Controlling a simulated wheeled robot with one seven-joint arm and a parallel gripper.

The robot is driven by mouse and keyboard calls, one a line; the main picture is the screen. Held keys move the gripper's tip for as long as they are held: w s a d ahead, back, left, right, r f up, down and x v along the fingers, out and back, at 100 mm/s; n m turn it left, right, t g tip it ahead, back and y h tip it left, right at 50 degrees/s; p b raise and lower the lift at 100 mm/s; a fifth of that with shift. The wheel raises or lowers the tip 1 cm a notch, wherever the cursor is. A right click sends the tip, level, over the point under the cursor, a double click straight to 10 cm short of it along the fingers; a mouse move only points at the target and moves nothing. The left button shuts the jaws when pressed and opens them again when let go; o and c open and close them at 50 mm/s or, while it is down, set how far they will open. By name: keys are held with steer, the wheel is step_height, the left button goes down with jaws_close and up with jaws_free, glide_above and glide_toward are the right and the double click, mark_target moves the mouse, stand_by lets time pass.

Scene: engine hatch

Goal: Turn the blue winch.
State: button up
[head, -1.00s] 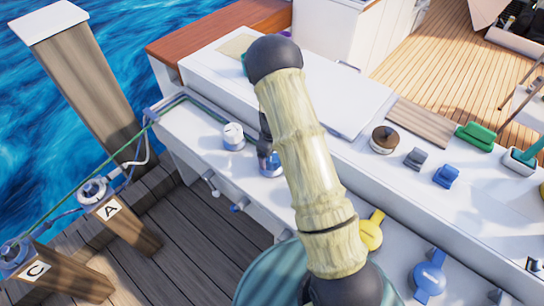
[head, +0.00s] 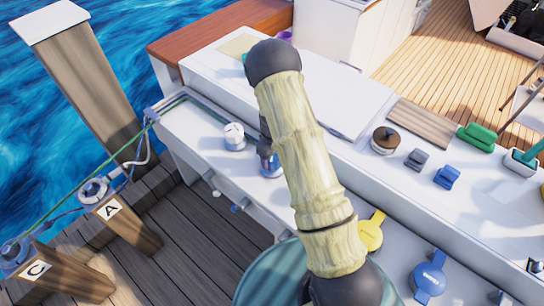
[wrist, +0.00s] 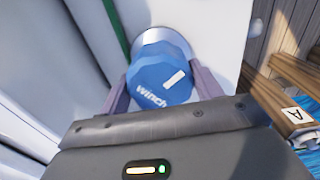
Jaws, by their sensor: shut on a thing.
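The blue winch (wrist: 158,80) is a round knob with the word "winch" and a white mark on its top. In the wrist view it sits between the two fingers of my gripper (wrist: 160,88), which is shut on it, one finger at each side. In the head view the winch (head: 271,166) stands on the white side ledge, and my arm hides part of it. Only a small dark part of my gripper (head: 266,143) shows there, beside the arm.
A white knob (head: 235,137) stands left of the winch on the ledge (head: 190,125). Yellow (head: 371,230) and blue (head: 430,276) handles are to the right. Wooden posts marked A (head: 110,211) and C (head: 36,272) stand at the lower left, with a green rope.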

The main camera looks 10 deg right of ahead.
steer(key=shift+m, duration=0.4)
steer(key=m, duration=0.3)
steer(key=shift+p, duration=0.3)
steer(key=shift+s+m, duration=0.1)
steer(key=shift+m, duration=2)
steer(key=o, duration=1)
